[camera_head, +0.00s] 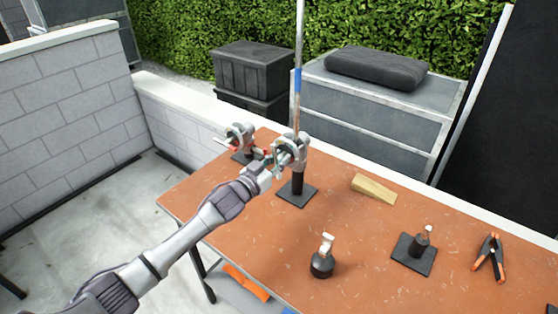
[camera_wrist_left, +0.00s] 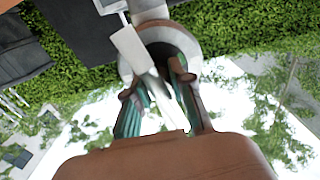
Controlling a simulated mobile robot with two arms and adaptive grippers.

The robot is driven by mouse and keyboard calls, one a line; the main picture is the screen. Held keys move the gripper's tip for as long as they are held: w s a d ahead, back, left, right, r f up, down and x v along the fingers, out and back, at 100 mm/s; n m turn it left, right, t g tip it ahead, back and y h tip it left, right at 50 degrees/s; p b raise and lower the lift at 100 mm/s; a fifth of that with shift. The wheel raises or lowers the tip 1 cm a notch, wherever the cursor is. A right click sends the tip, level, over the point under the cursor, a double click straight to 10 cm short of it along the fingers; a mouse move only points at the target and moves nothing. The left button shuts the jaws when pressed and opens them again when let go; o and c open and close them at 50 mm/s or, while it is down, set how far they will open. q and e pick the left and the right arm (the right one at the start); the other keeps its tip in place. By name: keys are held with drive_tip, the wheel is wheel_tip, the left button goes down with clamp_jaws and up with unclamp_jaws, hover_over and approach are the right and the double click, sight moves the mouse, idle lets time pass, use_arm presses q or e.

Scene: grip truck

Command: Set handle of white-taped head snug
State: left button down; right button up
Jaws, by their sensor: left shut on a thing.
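A grey metal grip head (camera_head: 300,146) sits on a black post with a square black base near the table's back edge. A tall thin rod (camera_head: 299,40) with a blue band stands upright at this head. My left gripper (camera_head: 276,160) reaches it from the front left. In the left wrist view its fingers (camera_wrist_left: 160,85) close around a pale handle (camera_wrist_left: 130,47), with the round grey head (camera_wrist_left: 182,38) behind. White tape is hard to make out in the head view. A second head (camera_head: 240,133) with a red part stands to the left. My right gripper is out of view.
On the brown table (camera_head: 250,245) are a wooden wedge (camera_head: 373,188), a small round black mount (camera_head: 322,262), a square-based mount (camera_head: 415,252) and a black-and-orange clamp (camera_head: 489,257). Black bins and grey cases stand beyond a low wall. The table's front left is clear.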

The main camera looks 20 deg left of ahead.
use_arm(q)
drive_tip(key=shift+m, duration=1.3)
drive_tip(key=c, duration=1)
unclamp_jaws()
drive_tip(key=shift+s+a, duration=0.15)
drive_tip(key=shift+s, duration=0.1)
drive_tip(key=v, duration=1.1)
drive_tip(key=shift+s+r, duration=0.1)
drive_tip(key=shift+s, duration=0.15)
